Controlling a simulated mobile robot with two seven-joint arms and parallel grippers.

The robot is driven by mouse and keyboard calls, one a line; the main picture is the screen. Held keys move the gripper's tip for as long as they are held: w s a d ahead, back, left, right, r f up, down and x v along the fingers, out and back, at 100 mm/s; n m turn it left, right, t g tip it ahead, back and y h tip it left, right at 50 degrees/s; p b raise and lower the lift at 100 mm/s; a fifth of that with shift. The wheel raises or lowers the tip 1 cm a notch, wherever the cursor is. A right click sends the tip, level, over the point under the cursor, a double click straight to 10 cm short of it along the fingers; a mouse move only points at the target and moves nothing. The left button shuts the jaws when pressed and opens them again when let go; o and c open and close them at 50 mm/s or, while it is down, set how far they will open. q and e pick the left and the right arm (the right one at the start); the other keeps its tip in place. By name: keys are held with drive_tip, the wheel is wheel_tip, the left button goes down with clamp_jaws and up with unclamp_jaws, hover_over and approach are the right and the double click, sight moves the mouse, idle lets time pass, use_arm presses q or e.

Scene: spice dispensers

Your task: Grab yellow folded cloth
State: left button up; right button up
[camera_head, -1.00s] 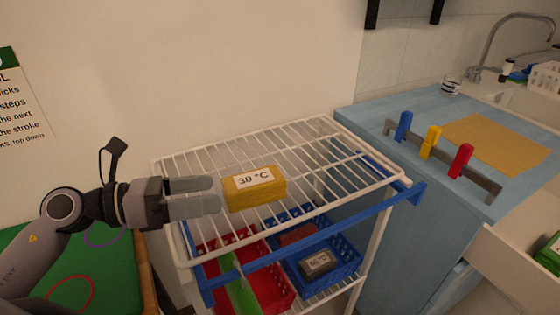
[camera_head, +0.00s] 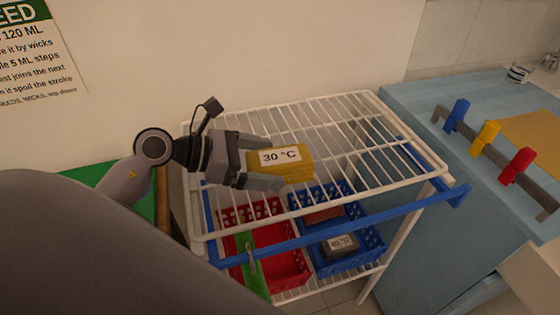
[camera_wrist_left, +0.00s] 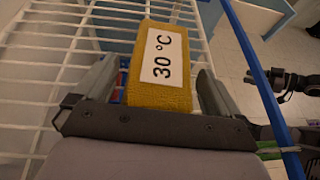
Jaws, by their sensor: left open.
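The yellow folded cloth (camera_head: 292,166) lies on the white wire rack (camera_head: 348,118), with a "30 °C" label on its top. My left gripper (camera_head: 264,162) is open, and its two fingers lie on either side of the cloth's near-left end in the head view. In the left wrist view the cloth (camera_wrist_left: 162,72) stands between the open fingers of my left gripper (camera_wrist_left: 160,95), with a gap visible on the right side. My right gripper (camera_wrist_left: 292,84) appears at the right edge of the left wrist view, small and dark.
Below the rack are a red basket (camera_head: 285,268) and a blue basket (camera_head: 372,240) holding a grey labelled block (camera_head: 341,246). A blue rail (camera_head: 345,228) runs along the rack's front. A blue counter (camera_head: 420,98) with coloured clips (camera_head: 486,137) stands at right.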

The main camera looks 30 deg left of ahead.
use_arm(q)
drive_tip(key=shift+x, duration=0.9)
drive_tip(key=c, duration=1.1)
drive_tip(key=shift+r, duration=0.1)
